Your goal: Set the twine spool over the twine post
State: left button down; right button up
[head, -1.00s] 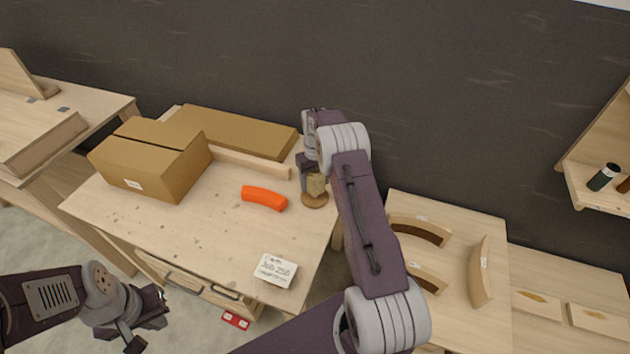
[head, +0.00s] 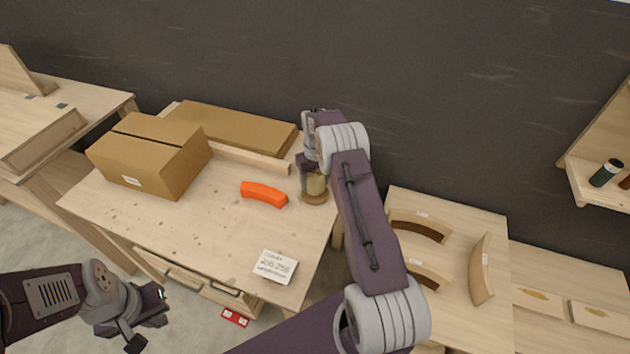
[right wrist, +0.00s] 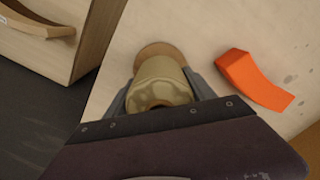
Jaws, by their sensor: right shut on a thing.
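The twine spool (right wrist: 160,80) is a shiny golden cylinder with a dark hole in its near end. My right gripper (head: 314,184) is shut on it, with a finger on each side in the right wrist view (right wrist: 160,88). The spool also shows in the head view (head: 317,184), upright above a round brown wooden disc (head: 314,198) on the bench. The disc looks like the twine post's base. The post itself is hidden, and I cannot tell whether the spool touches the disc. My left gripper (head: 150,318) is open and empty, low at the left.
An orange curved block (head: 264,194) lies left of the spool. A cardboard box (head: 150,155), a flat brown panel (head: 230,132) and a written card (head: 275,267) are on the same bench (head: 215,235). Curved wooden forms (head: 481,270) stand on the right bench. The bench middle is clear.

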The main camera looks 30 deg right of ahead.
jog(key=shift+f+b, duration=0.4)
jog(key=shift+f, duration=0.4)
jog(key=o, duration=1.6)
notch_tip(320, 180, up, 9)
jog(key=shift+b, duration=0.3)
